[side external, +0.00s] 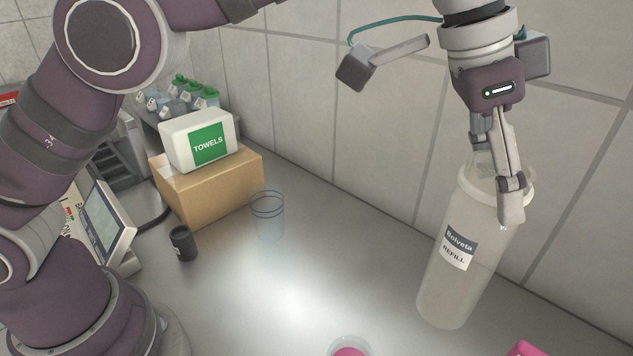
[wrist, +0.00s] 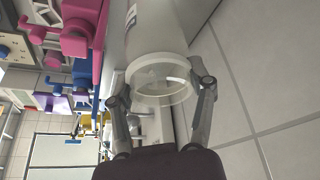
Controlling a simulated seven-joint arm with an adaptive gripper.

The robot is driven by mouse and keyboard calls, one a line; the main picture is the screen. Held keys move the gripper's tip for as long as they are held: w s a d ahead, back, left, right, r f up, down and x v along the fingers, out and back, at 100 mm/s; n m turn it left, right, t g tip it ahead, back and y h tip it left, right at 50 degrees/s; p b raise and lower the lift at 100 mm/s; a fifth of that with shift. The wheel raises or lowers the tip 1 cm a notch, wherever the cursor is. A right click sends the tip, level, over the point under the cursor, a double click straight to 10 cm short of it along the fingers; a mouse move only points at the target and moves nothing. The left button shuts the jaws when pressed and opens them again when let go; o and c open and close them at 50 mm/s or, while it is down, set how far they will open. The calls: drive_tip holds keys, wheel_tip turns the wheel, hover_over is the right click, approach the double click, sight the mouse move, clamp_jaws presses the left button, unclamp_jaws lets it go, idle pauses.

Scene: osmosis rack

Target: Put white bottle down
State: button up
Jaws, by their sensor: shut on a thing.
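The white bottle (side external: 455,275) is a tall, pale, translucent cylinder with a "Bolveta REFILL" label and a white collar near its top. It is tilted slightly in the side view, at the right near the wall. My gripper (side external: 507,195) is shut on its upper end, with one finger in front of the collar. In the wrist view, the bottle (wrist: 160,40) lies between the two fingers of my gripper (wrist: 160,95), its clear top toward the camera. I cannot tell whether its base touches the counter.
The counter (side external: 330,270) is clear left of the bottle. A clear cup (side external: 268,215), a dark cup (side external: 183,244) and a cardboard box (side external: 210,185) with a towels pack (side external: 198,140) stand further left. Pink items (side external: 525,349) show at the front edge. The tiled wall (side external: 370,130) is close behind.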

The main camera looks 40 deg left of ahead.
drive_tip(key=s+a, duration=0.2)
drive_tip(key=a, duration=1.2)
drive_tip(key=s+a+f+n, duration=0.1)
drive_tip(key=s+a+f, duration=0.15)
drive_tip(key=s, duration=0.35)
drive_tip(key=s+a+f+n, duration=0.1)
drive_tip(key=s+a+f, duration=0.1)
drive_tip(key=s+a, duration=0.25)
drive_tip(key=w+d+f, duration=0.2)
drive_tip(key=w, duration=0.5)
drive_tip(key=w+d+f, duration=0.3)
drive_tip(key=w, duration=0.4)
drive_tip(key=shift+w+t, duration=0.25)
drive_tip(key=shift+t, duration=0.05)
